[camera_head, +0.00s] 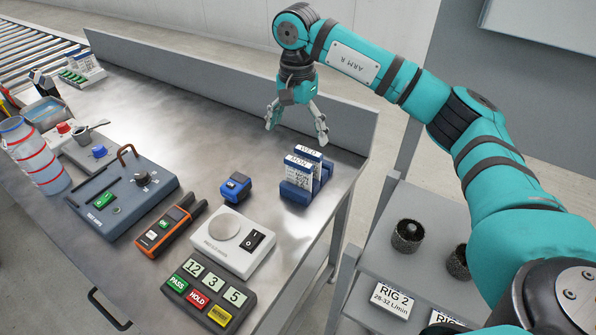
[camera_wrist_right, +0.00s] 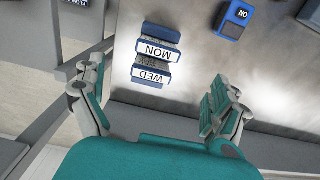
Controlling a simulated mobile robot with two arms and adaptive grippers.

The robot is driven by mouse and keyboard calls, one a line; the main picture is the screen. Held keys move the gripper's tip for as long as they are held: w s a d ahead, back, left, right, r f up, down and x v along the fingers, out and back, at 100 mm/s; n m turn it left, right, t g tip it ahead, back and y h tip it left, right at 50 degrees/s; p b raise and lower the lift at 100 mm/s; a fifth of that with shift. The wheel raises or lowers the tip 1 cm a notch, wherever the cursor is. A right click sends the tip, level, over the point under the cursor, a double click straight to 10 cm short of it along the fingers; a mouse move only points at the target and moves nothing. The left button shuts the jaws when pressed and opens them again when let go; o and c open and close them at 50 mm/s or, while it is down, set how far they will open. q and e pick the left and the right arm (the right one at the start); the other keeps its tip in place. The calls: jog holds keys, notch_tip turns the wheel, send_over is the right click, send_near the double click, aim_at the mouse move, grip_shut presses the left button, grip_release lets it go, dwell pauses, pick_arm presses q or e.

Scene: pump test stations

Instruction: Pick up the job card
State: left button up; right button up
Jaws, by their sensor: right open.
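Two white job cards, MON (camera_head: 299,165) and WED (camera_head: 308,152), stand upright one behind the other in a blue holder (camera_head: 294,193) near the right end of the metal bench. The MON card (camera_wrist_right: 158,50) and the WED card (camera_wrist_right: 152,75) also show in the right wrist view, with their labels upside down. My right gripper (camera_head: 297,126) is open and empty, above and behind the holder, with its fingers pointing down. In the right wrist view, its fingers (camera_wrist_right: 150,97) stand wide apart on either side of the cards, touching nothing. My left gripper is out of view.
A small blue device (camera_head: 235,187) sits left of the holder. A white switch unit (camera_head: 232,243), a numbered keypad (camera_head: 208,291) and an orange handheld tester (camera_head: 170,226) stand nearer. A grey back panel (camera_head: 230,85) edges the bench. A shelf with RIG 2 (camera_head: 393,299) is at the right.

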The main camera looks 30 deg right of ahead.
jog(key=p, duration=0.1)
send_over(298, 174)
jog(key=f, duration=0.8)
jog(key=shift+w+d+f, duration=0.1)
jog(key=shift+w+f, duration=0.05)
jog(key=shift+w, duration=0.1)
jog(key=f, duration=0.2)
jog(key=f+p, duration=0.1)
jog(key=f, duration=0.2)
jog(key=shift+s+p, duration=0.2)
jog(key=shift+p, duration=0.1)
jog(key=shift+f, duration=0.2)
jog(key=c, duration=1)
jog(key=shift+c, duration=0.3)
